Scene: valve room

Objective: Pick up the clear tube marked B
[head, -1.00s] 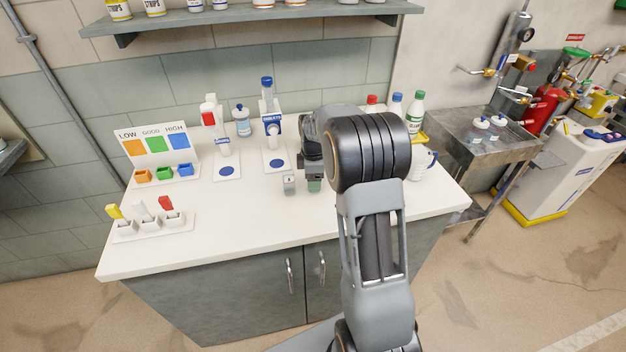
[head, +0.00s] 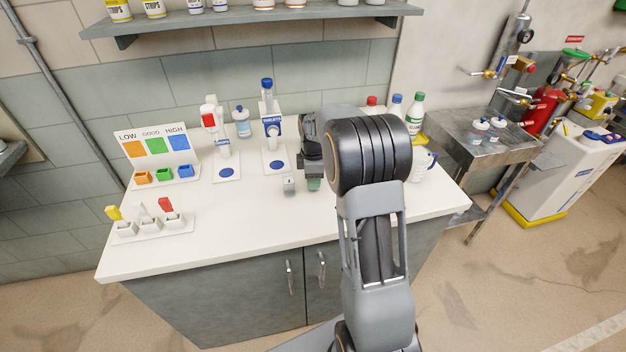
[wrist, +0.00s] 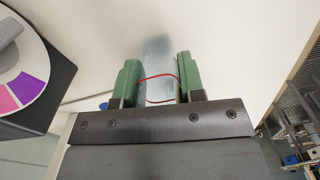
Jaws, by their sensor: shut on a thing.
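In the wrist view my gripper (wrist: 158,80) has its two green fingers on either side of a clear tube (wrist: 160,92) with a red line around it. The gripper is shut on this tube. No letter is readable on it in this view. In the head view my gripper (head: 314,184) is low over the white counter, and my arm hides most of it and the tube.
A small grey item (head: 289,185) stands on the counter just left of my gripper. Two dispenser stands (head: 275,158) are behind. Bottles (head: 416,112) and a white jug (head: 423,163) stand right of my arm. The front counter (head: 250,220) is clear.

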